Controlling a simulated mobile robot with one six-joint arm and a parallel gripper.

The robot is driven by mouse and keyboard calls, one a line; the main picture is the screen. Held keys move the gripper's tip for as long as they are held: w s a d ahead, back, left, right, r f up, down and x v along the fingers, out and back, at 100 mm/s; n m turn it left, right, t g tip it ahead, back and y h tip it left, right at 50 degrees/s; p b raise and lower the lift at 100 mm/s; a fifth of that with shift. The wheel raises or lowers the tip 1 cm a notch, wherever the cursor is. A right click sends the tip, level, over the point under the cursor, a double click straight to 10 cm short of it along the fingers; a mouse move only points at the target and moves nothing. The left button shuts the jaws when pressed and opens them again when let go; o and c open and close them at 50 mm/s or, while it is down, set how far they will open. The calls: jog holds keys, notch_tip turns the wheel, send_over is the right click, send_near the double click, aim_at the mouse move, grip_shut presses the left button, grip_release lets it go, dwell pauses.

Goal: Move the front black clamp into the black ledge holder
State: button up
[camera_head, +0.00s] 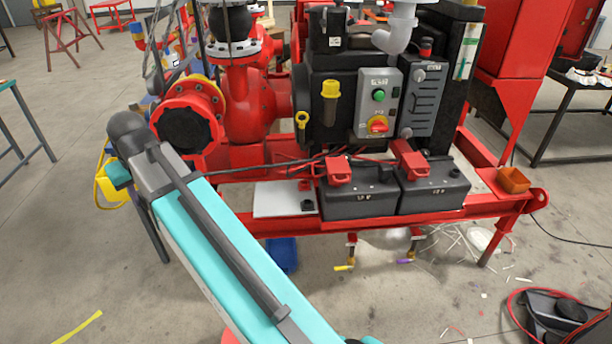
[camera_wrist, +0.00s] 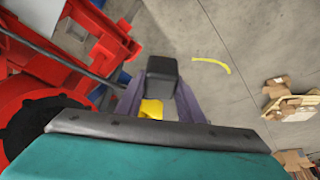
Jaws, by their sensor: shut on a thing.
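In the wrist view my gripper (camera_wrist: 162,98) is shut on a dark, blocky black thing, which I take for the black clamp (camera_wrist: 162,74). It sits between the two purple-grey fingers, above the floor and beside the red skid. A small black piece (camera_head: 307,205) sits at the front of a pale ledge plate (camera_head: 273,202), left of the batteries. It may be the black ledge holder, but it is too small to tell. The clamp is apart from the ledge.
Two black batteries (camera_head: 355,198) with red clamps (camera_head: 339,171) stand on the red skid frame (camera_head: 480,209). A round red pump flange (camera_head: 188,118) is close to my arm. A yellow object (camera_head: 112,180) shows left of my arm. Open floor lies to the left.

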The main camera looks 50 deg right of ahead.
jog(key=d+f+m+p, duration=0.1)
jog(key=d+f, duration=0.3)
jog(key=d, duration=0.9)
jog(key=d+f+m+p, duration=0.1)
jog(key=d+f+p, duration=0.15)
jog(key=d, duration=1.05)
jog(key=s+d+f, duration=0.3)
jog(key=d, duration=0.4)
jog(key=s+d+f+m+h+p, duration=0.1)
jog(key=s+d+f, duration=0.2)
jog(key=d, duration=0.5)
jog(key=s+d+f, duration=0.3)
jog(key=s+d, duration=0.2)
jog(key=d, duration=0.2)
jog(key=shift+d, duration=0.35)
jog(key=shift+f, duration=0.15)
jog(key=shift+f+b, duration=1.3)
jog(key=shift+f, duration=1.3)
jog(key=shift+s+f+b, duration=0.1)
jog(key=shift+f+b, duration=0.9)
jog(key=shift+f, duration=0.7)
jog(key=o, duration=1.3)
